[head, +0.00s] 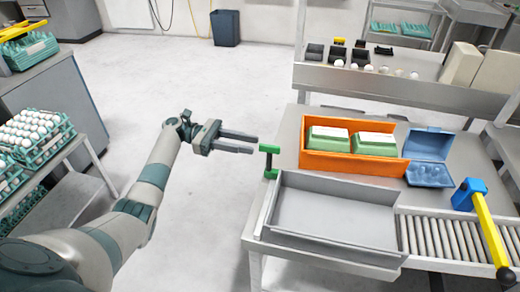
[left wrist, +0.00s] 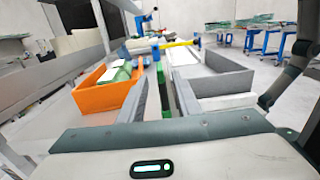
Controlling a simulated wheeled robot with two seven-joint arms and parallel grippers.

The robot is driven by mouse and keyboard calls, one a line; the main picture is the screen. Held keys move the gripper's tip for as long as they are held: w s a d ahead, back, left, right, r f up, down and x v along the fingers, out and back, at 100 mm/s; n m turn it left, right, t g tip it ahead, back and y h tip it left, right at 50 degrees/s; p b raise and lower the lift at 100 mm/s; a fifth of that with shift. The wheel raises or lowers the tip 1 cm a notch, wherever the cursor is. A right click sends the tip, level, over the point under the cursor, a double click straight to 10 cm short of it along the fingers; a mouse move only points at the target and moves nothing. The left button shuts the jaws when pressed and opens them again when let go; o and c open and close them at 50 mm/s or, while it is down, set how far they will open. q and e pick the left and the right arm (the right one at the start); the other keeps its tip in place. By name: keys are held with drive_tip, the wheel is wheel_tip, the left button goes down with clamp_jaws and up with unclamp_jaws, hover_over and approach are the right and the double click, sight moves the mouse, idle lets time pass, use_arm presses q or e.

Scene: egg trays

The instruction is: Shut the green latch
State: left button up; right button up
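The green latch (head: 269,160) stands at the left edge of the work table, by the left corner of the grey tray (head: 335,241). It has an upright part and a short bar on top. My left gripper (head: 255,145) is just left of the latch in the head view, with its two fingers apart and pointing at it. The fingers look empty, and a small gap shows between their tips and the latch. In the left wrist view, green parts of the latch (left wrist: 165,108) show near the fingers, partly hidden by them. My right gripper is not in view.
An orange box (head: 350,164) with two green egg cartons stands behind the grey tray. An open blue carton (head: 430,158), a roller conveyor (head: 445,237) and a yellow bar with a blue head (head: 482,217) are to the right. Egg trays (head: 35,138) stand at far left.

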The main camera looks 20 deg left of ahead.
use_arm(q)
drive_tip(key=s+a+b, duration=0.1)
drive_tip(key=a+b, duration=0.1)
drive_tip(key=a, duration=0.8)
drive_tip(key=shift+s+b, duration=0.35)
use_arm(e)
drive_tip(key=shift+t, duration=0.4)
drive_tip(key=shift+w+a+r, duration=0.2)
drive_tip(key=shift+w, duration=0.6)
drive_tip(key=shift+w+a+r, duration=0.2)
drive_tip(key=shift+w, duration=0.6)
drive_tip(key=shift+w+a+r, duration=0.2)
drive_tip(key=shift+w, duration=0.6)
use_arm(q)
drive_tip(key=shift+f, duration=0.1)
